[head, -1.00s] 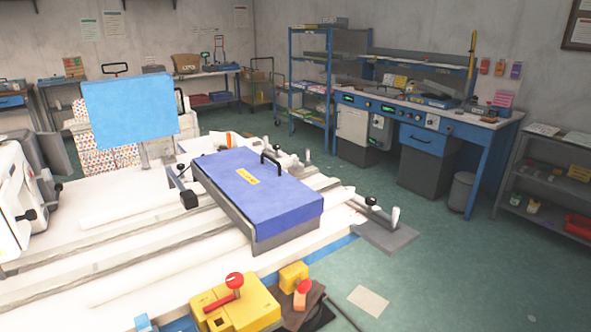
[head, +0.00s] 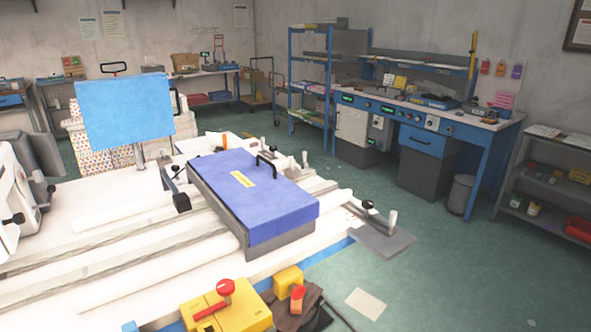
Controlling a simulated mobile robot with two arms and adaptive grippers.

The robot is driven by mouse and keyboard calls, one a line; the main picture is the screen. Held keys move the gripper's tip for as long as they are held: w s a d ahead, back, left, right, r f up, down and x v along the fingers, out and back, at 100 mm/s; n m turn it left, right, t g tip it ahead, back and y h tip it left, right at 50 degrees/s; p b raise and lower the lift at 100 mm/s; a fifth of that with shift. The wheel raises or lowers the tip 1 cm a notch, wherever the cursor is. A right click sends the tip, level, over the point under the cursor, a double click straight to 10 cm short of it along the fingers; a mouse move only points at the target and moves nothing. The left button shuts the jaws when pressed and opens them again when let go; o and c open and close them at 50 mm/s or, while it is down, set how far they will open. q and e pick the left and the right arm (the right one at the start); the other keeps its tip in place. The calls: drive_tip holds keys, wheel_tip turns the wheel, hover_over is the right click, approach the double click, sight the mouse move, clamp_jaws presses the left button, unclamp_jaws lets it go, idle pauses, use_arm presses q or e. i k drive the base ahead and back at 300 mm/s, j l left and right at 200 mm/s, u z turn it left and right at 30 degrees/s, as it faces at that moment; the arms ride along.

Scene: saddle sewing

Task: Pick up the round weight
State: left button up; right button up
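I cannot make out a round weight in the head view. A blue-topped box (head: 270,205) with a black handle and a yellow label lies on the white machine bed (head: 120,275). Neither of my grippers is in view.
A yellow unit (head: 225,312) with a red knob stands at the bottom, beside a smaller yellow block (head: 288,279). A blue panel (head: 125,111) stands upright at the back left. A blue workbench (head: 465,131) and shelves (head: 309,85) line the far side. The green floor (head: 445,265) at right is mostly clear.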

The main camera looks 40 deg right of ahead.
sight(293, 172)
drive_tip(key=i+l+u, duration=0.1)
drive_tip(key=l, duration=0.75)
drive_tip(key=i+l, duration=0.1)
drive_tip(key=l, duration=0.75)
drive_tip(key=i+l+u, duration=0.15)
drive_tip(key=l, duration=0.7)
